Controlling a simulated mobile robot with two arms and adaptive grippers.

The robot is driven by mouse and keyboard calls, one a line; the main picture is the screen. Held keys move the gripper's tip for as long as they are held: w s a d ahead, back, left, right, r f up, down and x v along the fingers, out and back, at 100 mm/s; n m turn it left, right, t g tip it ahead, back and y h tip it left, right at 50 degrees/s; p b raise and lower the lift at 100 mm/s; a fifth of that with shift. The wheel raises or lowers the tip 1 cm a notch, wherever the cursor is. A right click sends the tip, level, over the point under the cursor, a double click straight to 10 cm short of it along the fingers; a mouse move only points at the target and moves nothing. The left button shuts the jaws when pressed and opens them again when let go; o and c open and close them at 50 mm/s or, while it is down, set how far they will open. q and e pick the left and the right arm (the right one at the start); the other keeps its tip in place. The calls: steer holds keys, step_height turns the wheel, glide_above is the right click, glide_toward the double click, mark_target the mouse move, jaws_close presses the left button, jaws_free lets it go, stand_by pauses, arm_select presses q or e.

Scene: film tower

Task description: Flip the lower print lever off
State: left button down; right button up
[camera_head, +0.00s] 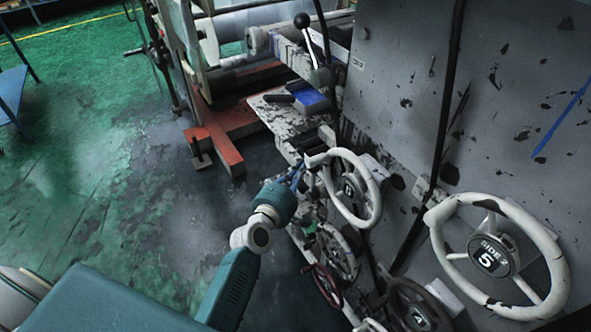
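A lever with a black ball knob (301,21) on a pale rod stands upright on the machine at the top centre. I cannot tell whether it is the lower print lever. No label for a print lever can be read. My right gripper is not in view.
A scuffed grey panel (400,80) fills the upper right. A red-orange base (224,150) stands left of the machine. The green floor (90,170) is open at the left.

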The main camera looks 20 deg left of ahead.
arm_select(q)
steer(key=shift+m+t, duration=0.4)
steer(key=shift+m, duration=0.2)
steer(key=shift+s+d+f+b, duration=0.1)
steer(key=shift+s+d+b, duration=0.15)
steer(key=shift+s+d, duration=0.6)
steer(key=shift+s+d+b, duration=0.2)
steer(key=shift+s+d, duration=0.45)
steer(key=shift+d, duration=0.35)
